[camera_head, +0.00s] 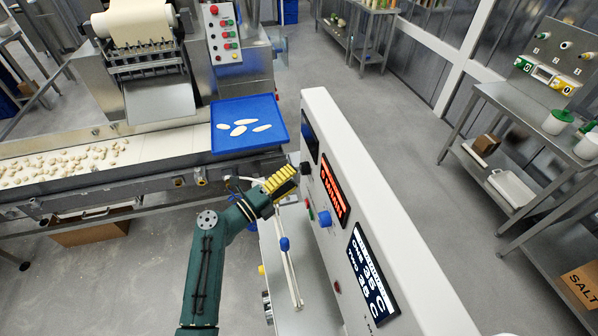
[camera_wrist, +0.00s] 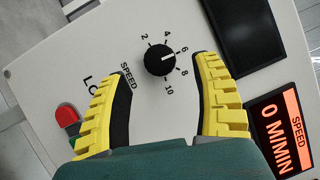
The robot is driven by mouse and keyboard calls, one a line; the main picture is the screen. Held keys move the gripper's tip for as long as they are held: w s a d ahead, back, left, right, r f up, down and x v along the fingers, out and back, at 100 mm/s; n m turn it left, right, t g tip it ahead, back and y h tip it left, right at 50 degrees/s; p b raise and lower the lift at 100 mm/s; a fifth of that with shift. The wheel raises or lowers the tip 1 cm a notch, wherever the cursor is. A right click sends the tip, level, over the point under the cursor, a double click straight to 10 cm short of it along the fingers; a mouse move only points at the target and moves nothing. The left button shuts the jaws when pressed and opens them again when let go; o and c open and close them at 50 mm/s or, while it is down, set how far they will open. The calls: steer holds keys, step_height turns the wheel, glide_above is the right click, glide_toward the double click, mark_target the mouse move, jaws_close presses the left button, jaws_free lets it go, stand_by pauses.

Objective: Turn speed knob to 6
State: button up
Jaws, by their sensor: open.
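The black speed knob (camera_wrist: 160,61) sits on the white machine panel, ringed by the numbers 2 to 10 and labelled SPEED. Its white mark points right, between 6 and 8 and seemingly nearer 6. My gripper (camera_wrist: 162,66) is open, with one yellow finger on each side of the knob and visible gaps between. I cannot tell how far the fingertips are from the panel. In the head view my gripper (camera_head: 284,181) is at the panel beside the black knob (camera_head: 305,168). The red speed display (camera_wrist: 281,131) reads 0 M/MIN.
Red (camera_wrist: 67,114) and green buttons lie left of my fingers in the wrist view. A dark screen (camera_wrist: 244,32) is at upper right. A blue-knobbed lever (camera_head: 285,244) stands nearby.

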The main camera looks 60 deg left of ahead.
steer(key=v, duration=0.8)
steer(key=shift+s, duration=0.35)
